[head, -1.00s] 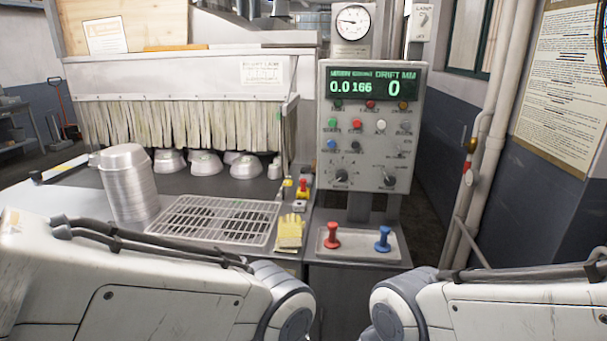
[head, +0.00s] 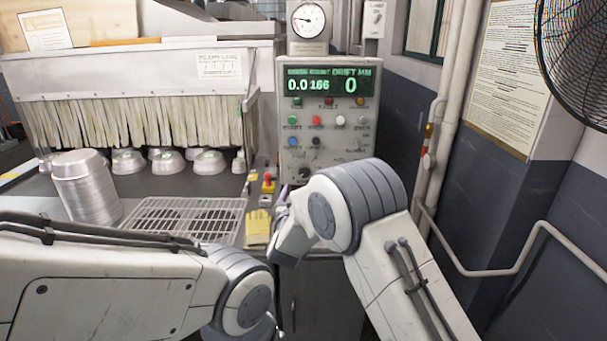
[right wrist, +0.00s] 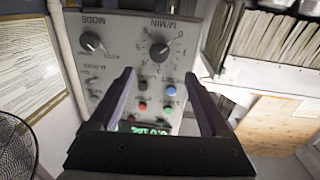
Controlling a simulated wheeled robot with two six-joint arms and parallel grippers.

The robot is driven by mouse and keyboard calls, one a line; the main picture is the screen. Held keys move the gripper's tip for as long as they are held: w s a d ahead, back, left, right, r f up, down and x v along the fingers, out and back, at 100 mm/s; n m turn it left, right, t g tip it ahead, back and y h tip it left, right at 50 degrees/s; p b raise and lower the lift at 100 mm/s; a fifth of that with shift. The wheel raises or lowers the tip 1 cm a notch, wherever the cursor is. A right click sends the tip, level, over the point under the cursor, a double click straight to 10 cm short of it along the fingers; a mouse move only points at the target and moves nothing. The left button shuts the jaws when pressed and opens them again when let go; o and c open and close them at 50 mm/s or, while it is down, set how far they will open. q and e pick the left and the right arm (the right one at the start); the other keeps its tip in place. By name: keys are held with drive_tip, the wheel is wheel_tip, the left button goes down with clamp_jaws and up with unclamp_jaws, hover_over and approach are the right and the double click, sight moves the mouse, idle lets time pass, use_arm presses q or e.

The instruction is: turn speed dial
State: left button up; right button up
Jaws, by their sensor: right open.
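The speed dial is a black knob with a white pointer and a number scale marked M/MIN. It sits on the grey control panel (head: 372,125), low on its left side in the head view (head: 304,174). In the right wrist view, where the panel appears upside down, the dial (right wrist: 160,52) shows beyond and between the fingertips. My right gripper (right wrist: 159,75) is open and empty, pointed at the panel, with the dial apart from both fingers. In the head view my right forearm covers the panel's lower right. My left arm shows at lower left; its gripper is out of sight.
A second knob, MODE (right wrist: 92,42), sits beside the dial. Coloured buttons (head: 316,121) are close above it in the head view. A stack of pans (head: 85,188), a wire rack (head: 185,218), a yellow glove (head: 257,228) and a red emergency button (head: 268,180) stand left.

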sight(304, 173)
drive_tip(key=w+p, duration=0.1)
drive_tip(key=w, duration=0.1)
drive_tip(key=w+p, duration=0.1)
drive_tip(key=w, duration=0.2)
drive_tip(key=w+d, duration=0.1)
drive_tip(key=w, duration=0.2)
drive_tip(key=shift+r+p, duration=0.1)
drive_tip(key=shift+p, duration=0.3)
drive_tip(key=shift+w, duration=0.95)
